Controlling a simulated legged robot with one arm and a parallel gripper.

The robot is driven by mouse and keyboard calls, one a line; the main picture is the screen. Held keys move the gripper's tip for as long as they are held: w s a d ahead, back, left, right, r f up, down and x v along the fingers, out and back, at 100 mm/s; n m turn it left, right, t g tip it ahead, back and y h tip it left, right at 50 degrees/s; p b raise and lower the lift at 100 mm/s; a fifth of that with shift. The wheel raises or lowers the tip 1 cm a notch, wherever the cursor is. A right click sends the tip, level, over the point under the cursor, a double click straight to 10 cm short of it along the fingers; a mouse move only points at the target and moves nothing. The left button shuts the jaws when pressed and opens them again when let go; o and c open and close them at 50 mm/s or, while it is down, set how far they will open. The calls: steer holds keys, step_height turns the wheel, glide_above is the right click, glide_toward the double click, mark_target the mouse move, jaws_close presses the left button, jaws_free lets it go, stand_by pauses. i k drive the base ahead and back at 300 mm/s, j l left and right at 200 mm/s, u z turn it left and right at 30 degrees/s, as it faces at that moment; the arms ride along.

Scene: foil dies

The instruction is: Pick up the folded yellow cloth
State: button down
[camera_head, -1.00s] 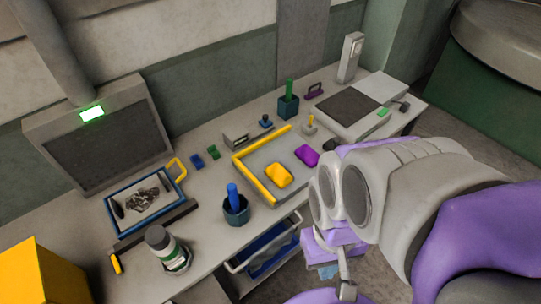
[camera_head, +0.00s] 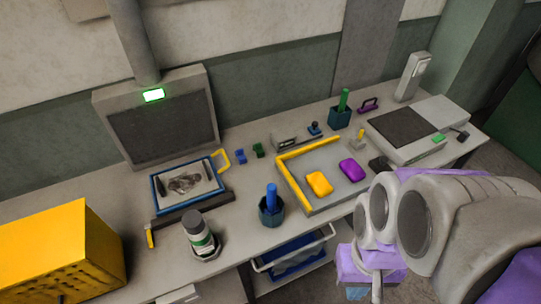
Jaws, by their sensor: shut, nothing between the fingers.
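The folded yellow cloth (camera_head: 319,183) lies on a grey tray (camera_head: 304,160) with a yellow edge along its left and back sides. A purple folded cloth (camera_head: 352,170) lies on the same tray, just right of the yellow one and apart from it. My gripper (camera_head: 372,285) is at the lower right, in front of the bench's front edge and below the tray. It is shut and holds nothing.
A dark cup with a blue handle (camera_head: 272,208) stands left of the tray. A bottle (camera_head: 200,235), a blue-framed tray (camera_head: 187,186) and a yellow box (camera_head: 60,255) are farther left. A blue bin (camera_head: 295,257) hangs under the bench edge. A white-grey device (camera_head: 420,130) stands back right.

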mark_target(319, 184)
steer(key=l+z, duration=0.35)
steer(key=i+l+z, duration=0.1)
steer(key=z, duration=0.25)
steer(key=l, duration=0.1)
